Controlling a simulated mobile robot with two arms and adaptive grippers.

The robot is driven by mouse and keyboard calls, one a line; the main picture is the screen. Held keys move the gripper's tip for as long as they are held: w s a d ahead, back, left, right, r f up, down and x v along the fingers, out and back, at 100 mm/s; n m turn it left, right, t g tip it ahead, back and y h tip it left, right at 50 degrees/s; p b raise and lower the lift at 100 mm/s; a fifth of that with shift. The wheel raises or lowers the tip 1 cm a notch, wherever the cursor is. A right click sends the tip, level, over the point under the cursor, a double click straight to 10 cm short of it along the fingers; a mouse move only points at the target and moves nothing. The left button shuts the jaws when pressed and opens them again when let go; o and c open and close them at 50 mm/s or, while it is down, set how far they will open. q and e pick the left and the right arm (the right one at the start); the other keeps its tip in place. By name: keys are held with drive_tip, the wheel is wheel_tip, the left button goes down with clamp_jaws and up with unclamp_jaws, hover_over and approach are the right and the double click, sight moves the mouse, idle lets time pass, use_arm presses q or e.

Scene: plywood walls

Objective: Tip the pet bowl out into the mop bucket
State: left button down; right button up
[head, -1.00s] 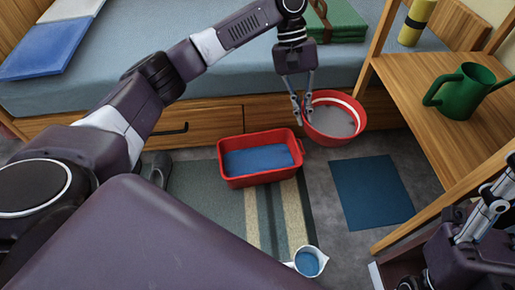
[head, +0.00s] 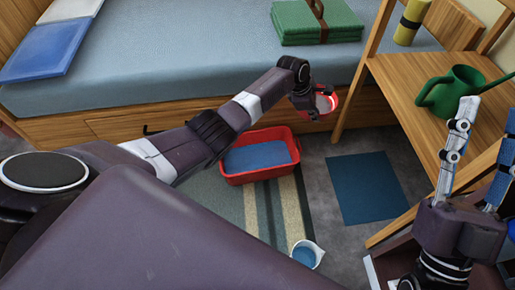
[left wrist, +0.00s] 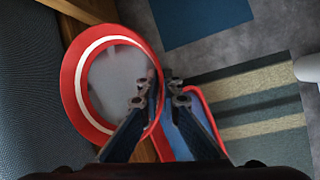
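The pet bowl (head: 333,101) is red and round, with a white band inside and a grey interior. My left gripper (head: 316,108) is shut on its rim and holds it off the floor near the bed front; the arm hides much of the bowl in the head view. In the left wrist view the fingers (left wrist: 158,82) straddle the rim of the bowl (left wrist: 72,85). The mop bucket (head: 232,178), a red rectangular tub with blue contents, stands on the striped rug, left of and below the bowl. It shows partly in the left wrist view (left wrist: 205,106). My right gripper (head: 488,112) is open and empty.
A white jug (head: 307,253) with blue contents stands at the rug's front end. A blue mat (head: 370,188) lies to the right. A wooden shelf (head: 410,90) holds a green watering can (head: 450,92) near my right gripper. The bed (head: 190,60) bounds the back.

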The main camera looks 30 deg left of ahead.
use_arm(q)
drive_tip(key=s+d+f+n+y+p, duration=0.1)
drive_tip(key=s+d+f+n, duration=0.1)
drive_tip(key=s+f, duration=0.3)
drive_tip(key=s+d+f+n+t+y+p, duration=0.1)
drive_tip(key=s+f+n, duration=0.3)
drive_tip(key=f, duration=0.9)
drive_tip(key=shift+s+d+f+n+y, duration=0.35)
drive_tip(key=shift+s+d+y, duration=0.15)
drive_tip(key=shift+s+d, duration=0.4)
use_arm(e)
drive_tip(key=w+f+g+h, duration=0.1)
drive_tip(key=w+f+g, duration=0.2)
drive_tip(key=w+f, duration=0.1)
drive_tip(key=shift+w+a+f+g, duration=0.2)
drive_tip(key=shift+f+g, duration=0.2)
drive_tip(key=shift+f, duration=0.2)
use_arm(q)
drive_tip(key=shift+s+a, duration=0.15)
